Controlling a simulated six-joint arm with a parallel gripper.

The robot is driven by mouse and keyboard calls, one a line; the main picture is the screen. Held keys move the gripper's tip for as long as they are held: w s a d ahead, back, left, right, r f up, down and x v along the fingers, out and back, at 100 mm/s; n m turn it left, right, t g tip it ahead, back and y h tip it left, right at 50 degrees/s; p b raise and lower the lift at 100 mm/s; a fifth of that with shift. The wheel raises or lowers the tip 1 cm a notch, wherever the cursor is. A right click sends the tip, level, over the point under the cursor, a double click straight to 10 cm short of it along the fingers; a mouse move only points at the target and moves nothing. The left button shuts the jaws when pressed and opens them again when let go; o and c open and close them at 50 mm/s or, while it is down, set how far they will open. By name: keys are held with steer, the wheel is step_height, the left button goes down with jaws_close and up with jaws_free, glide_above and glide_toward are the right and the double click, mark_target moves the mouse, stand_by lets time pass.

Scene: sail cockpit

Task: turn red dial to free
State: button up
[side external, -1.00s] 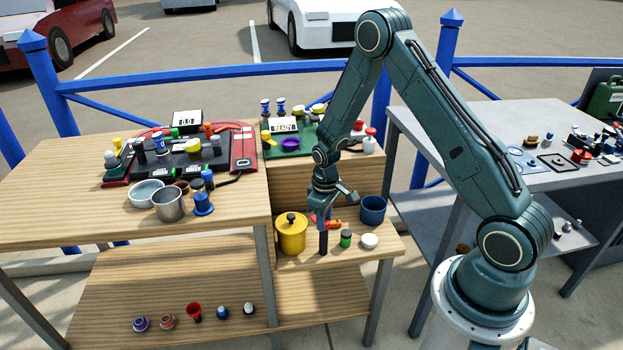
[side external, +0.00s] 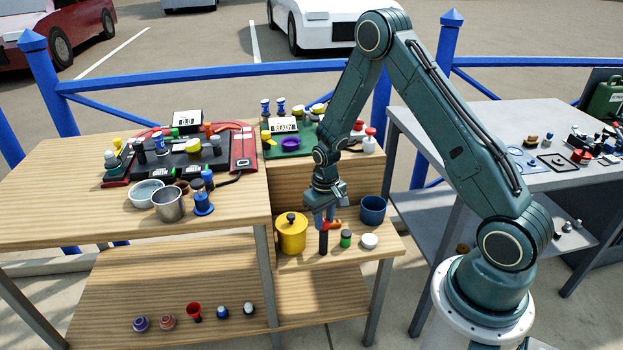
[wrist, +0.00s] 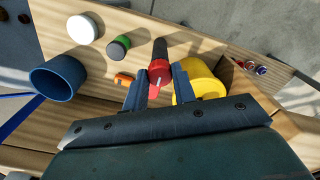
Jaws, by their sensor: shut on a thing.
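The red dial (wrist: 159,70) sits on the end of a black cylinder (wrist: 160,48), with a pale mark on its near side. In the side view the red dial (side external: 323,225) is on top of the upright black cylinder (side external: 323,243) on the low front shelf. My gripper (wrist: 158,82) points down at it, with one finger on each side. It is shut on the red dial. In the side view my gripper (side external: 324,214) partly covers the dial. Any free marking is too small to read.
A yellow pot (side external: 291,236) stands close on the left. A blue cup (side external: 372,210), a green-banded jar (side external: 346,238) and a white round piece (side external: 369,241) stand on the right. A small orange piece (wrist: 122,80) lies near one finger. The shelf is crowded.

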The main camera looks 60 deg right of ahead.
mark_target(324, 222)
steer(key=o, duration=1)
steer(key=shift+r, duration=0.1)
step_height(324, 222, up, 14)
steer(key=shift+f, duration=0.2)
stand_by(0.3)
